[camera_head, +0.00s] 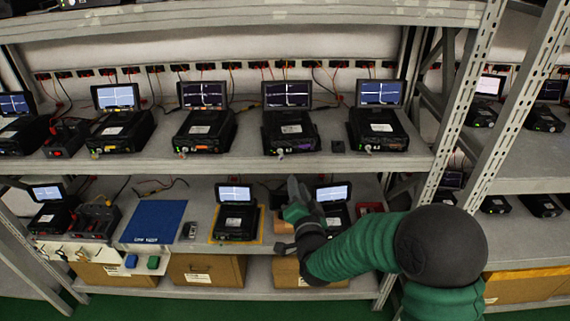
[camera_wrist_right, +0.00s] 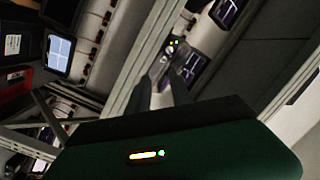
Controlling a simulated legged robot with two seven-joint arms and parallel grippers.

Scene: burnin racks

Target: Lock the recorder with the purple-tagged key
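Several black recorders with lit screens stand on two shelves. My right gripper (camera_head: 297,187) is over the lower shelf, between two recorders (camera_head: 236,218) (camera_head: 333,213), below the purple-marked one. In the right wrist view its dark fingers (camera_wrist_right: 163,88) are apart, with no key visible between them. My left gripper is out of view.
The lower shelf (camera_head: 190,248) holds a blue mat (camera_head: 153,222) and a red item (camera_head: 370,207) right of my wrist. Cardboard boxes (camera_head: 207,270) sit below. A metal rack post (camera_head: 462,110) stands right of the upper recorders. Cables hang along the back wall.

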